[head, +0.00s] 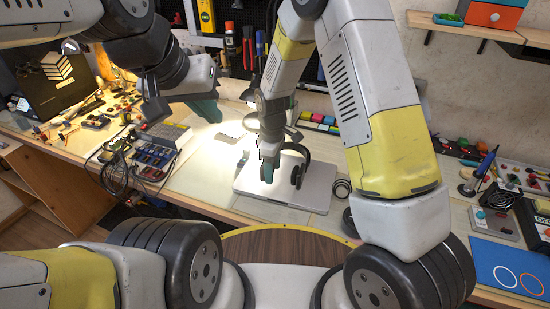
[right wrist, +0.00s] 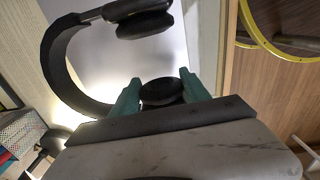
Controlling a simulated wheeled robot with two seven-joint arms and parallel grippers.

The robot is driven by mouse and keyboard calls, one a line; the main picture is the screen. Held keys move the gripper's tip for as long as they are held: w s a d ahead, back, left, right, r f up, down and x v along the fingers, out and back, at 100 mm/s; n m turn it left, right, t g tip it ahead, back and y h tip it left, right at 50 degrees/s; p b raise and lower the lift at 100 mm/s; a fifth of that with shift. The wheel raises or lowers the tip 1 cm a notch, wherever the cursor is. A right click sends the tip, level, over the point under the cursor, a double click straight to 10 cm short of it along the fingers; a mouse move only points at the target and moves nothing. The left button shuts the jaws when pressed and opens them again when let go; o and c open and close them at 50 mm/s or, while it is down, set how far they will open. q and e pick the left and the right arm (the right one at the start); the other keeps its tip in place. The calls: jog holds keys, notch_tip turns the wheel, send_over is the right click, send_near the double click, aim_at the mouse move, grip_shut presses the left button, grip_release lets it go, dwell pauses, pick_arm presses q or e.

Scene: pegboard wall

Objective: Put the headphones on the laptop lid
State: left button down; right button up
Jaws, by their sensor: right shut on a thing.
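The black headphones (head: 297,172) are at the closed silver laptop (head: 317,196), over its lid. My right gripper (head: 268,168) is above the lid with its teal fingers pointing down. In the right wrist view its fingers (right wrist: 163,95) are shut on one ear cup of the headphones (right wrist: 162,90). The band curves away to the left, and the other ear cup (right wrist: 142,22) is further off. The pale lid (right wrist: 130,65) shows behind the band; I cannot tell whether the headphones touch it. My left gripper (head: 206,110) hangs over the bench at the left; its finger gap is unclear.
A power strip or device with cables (head: 155,158) lies left of the laptop. A blue mat (head: 505,268) and a soldering iron (head: 484,168) are further right. Tools and a dark case (head: 55,85) stand at the left.

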jog(key=shift+f, duration=1.65)
jog(key=shift+f, duration=0.1)
jog(key=o, duration=1.6)
jog(key=shift+c, duration=0.2)
